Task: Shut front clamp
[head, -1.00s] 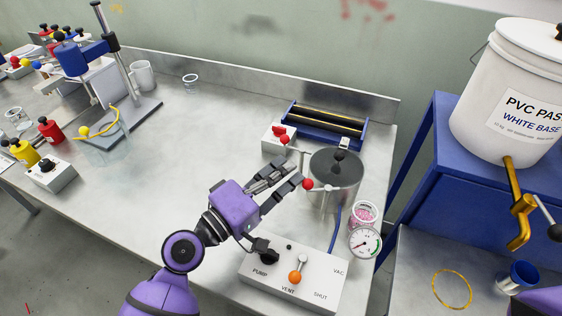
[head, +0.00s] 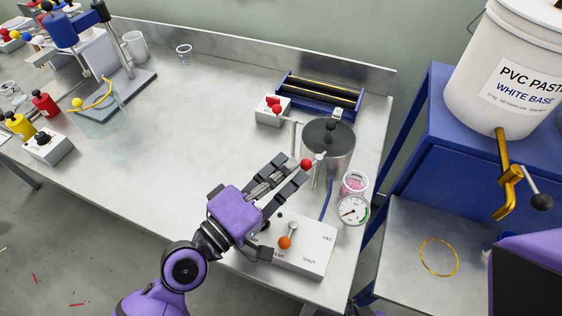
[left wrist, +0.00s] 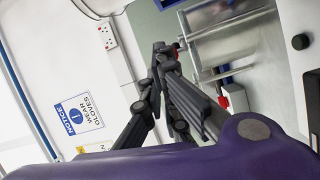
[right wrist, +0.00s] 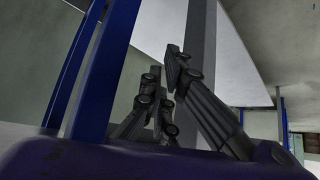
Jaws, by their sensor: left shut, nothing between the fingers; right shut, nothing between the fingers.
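The steel pot (head: 328,150) stands at the right end of the bench, with a dark knob on its lid. The front clamp's red ball (head: 306,164) is on a lever at the pot's near-left side. My left gripper (head: 302,170) is shut and empty, its fingertips at this ball; exact contact cannot be told. My right gripper (right wrist: 174,62) is shut and empty, away from the pot.
A control box (head: 308,250) with an orange-knobbed lever stands in front of the pot. A gauge (head: 352,211) and a pink-filled cup (head: 354,184) are at the pot's right. A blue roller frame (head: 318,95) lies behind. The bench middle is clear.

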